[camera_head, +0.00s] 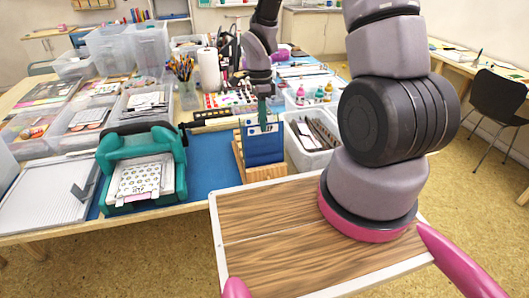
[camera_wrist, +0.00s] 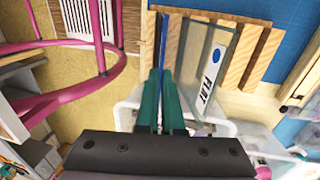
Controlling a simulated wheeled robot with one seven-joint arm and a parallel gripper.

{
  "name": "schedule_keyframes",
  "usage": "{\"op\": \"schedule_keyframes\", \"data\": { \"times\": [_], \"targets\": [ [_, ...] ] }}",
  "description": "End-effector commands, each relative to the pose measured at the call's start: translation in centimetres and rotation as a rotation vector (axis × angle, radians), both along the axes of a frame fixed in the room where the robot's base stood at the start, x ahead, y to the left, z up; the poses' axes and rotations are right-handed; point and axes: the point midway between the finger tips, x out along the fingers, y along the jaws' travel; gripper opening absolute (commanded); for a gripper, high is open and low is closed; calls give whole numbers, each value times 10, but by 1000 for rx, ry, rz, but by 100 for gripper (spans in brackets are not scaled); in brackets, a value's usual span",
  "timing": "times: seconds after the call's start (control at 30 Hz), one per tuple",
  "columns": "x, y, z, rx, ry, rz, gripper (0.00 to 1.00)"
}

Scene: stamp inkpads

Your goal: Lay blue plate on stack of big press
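The blue plate (camera_head: 264,148) stands upright in a slotted wooden rack (camera_head: 240,163). In the wrist view the blue plate (camera_wrist: 163,38) is a thin edge-on strip between my finger tips. My gripper (camera_head: 264,110) points down at the plate's top edge. Its teal fingers (camera_wrist: 162,75) are close together, with the blue plate between them, and look shut on it. A clear plate marked FLAT (camera_wrist: 212,72) stands beside it in the rack. The big press (camera_head: 185,150) is teal, open, at the left on the blue mat. A white patterned sheet or plate (camera_head: 140,178) lies on its bed.
A clear bin of dark tools (camera_head: 312,135) stands right of the rack. A white paper trimmer (camera_head: 45,195) lies left of the press. Bare blue mat (camera_head: 210,172) lies between press and rack. Bottles, a pencil cup (camera_head: 188,92) and a paper roll (camera_head: 209,70) stand behind.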

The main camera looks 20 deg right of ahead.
Motion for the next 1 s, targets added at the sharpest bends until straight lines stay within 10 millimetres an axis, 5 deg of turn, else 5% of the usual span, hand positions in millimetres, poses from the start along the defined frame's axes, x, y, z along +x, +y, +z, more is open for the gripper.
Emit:
{"op": "schedule_keyframes", "data": {
  "times": [1.0],
  "targets": [
    [13,0,67,0,-3,-1,0]
  ]
}}
